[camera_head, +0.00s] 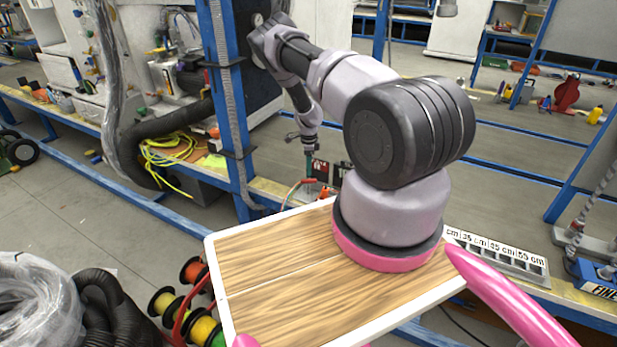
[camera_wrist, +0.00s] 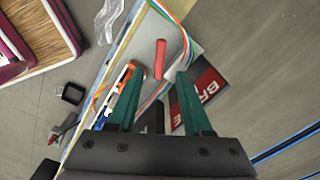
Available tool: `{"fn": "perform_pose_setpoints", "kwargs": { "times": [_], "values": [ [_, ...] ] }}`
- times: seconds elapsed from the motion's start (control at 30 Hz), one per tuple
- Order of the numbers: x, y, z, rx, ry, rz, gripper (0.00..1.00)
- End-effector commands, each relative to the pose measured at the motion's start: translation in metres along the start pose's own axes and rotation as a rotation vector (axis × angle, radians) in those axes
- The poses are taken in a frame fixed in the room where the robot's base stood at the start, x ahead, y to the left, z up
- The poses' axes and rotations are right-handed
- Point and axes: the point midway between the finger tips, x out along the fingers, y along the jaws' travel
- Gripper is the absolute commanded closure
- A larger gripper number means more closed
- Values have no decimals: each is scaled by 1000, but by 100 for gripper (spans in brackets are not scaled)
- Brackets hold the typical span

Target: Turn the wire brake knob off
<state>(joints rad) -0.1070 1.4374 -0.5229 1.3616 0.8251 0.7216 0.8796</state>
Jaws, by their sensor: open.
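A slim red handle (camera_wrist: 160,55), which looks like the wire brake knob, stands out in the wrist view beside a dark red sign (camera_wrist: 212,84) with partly visible white lettering. The sign (camera_head: 320,170) and red handle (camera_head: 305,182) also show small in the head view, at the workbench edge. My gripper (camera_wrist: 159,74) is open, with its green fingers on either side of the handle's lower end in the picture. No contact with it is visible. In the head view my gripper (camera_head: 309,152) points down over the bench, its fingertips hard to make out.
Coloured wires (camera_wrist: 172,14) run beside the handle. An orange-and-white tool (camera_wrist: 122,84) lies by the left finger. A blue upright post (camera_head: 226,100) stands left of my arm. Yellow cable (camera_head: 165,155) lies coiled on the bench at left.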

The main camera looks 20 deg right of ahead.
Motion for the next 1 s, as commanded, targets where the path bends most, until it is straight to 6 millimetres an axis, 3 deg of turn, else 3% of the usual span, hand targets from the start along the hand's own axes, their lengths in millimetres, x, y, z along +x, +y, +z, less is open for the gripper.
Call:
{"fn": "perform_pose_setpoints", "kwargs": {
  "times": [0.1,0.3,0.7,0.83,1.0],
  "values": [
    [24,0,0,-1,1,1,50],
    [49,0,0,1,-1,0,50],
    [56,0,0,1,-2,0,50],
    [56,0,0,0,-2,0,100],
    [56,0,0,0,-2,0,100]
  ]
}}
